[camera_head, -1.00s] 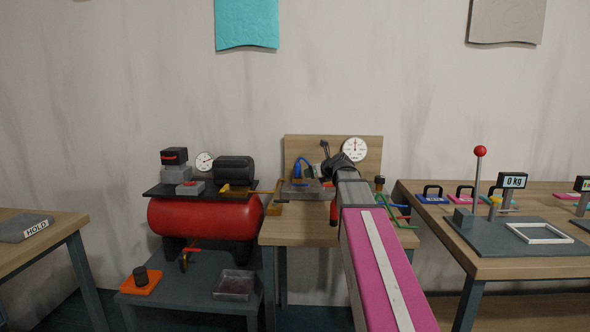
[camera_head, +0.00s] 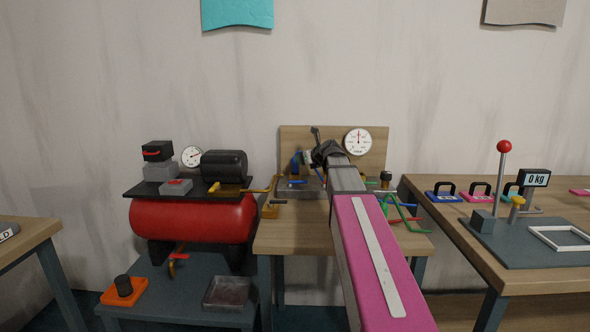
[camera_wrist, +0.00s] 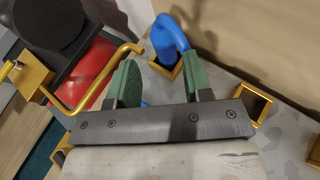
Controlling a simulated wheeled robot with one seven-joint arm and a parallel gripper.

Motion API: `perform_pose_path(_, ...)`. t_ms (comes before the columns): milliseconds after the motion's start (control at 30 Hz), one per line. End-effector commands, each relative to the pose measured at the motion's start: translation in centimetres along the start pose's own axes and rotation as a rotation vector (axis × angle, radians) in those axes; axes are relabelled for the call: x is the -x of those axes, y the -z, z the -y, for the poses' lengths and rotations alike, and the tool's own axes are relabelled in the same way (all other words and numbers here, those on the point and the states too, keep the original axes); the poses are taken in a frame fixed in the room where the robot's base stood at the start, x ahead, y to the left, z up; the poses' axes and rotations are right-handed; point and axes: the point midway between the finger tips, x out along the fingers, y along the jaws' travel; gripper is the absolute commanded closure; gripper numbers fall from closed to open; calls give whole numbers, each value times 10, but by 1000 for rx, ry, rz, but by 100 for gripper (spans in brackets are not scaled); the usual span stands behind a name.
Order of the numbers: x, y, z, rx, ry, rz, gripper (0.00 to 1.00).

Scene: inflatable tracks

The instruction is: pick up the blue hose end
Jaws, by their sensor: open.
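In the wrist view a blue hose (camera_wrist: 165,42) stands up from a square yellow socket (camera_wrist: 160,70) and bends over toward the right finger. A short blue piece (camera_wrist: 145,104) shows low between the fingers; I cannot tell whether it belongs to the same hose. My gripper (camera_wrist: 161,76) is open, its two green-padded fingers apart with the hose just beyond and between them. I cannot tell whether the right finger touches the hose. In the head view the blue hose (camera_head: 296,164) is partly hidden beside my gripper (camera_head: 318,152), above the grey tray (camera_head: 310,189).
A yellow pipe (camera_wrist: 95,95) and red tank (camera_wrist: 90,68) lie close left of the fingers. An empty yellow socket (camera_wrist: 251,103) is on the right. A wooden backboard with a gauge (camera_head: 358,141) stands behind. Coloured hoses (camera_head: 402,212) lie right of my arm.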

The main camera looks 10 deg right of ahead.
Motion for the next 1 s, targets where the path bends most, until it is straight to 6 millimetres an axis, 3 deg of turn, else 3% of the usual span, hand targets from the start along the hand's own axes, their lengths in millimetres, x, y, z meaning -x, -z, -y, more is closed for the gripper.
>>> perform_pose_path(133, -26, 0, 2, 0, -1, -2, 54)
perform_pose_path(467, -51, 1, 2, 0, 0, -1, 54)
perform_pose_path(700, -85, 2, 5, 0, -1, 0, 54)
perform_pose_path(1000, -90, 3, 4, 0, 0, 0, 54)
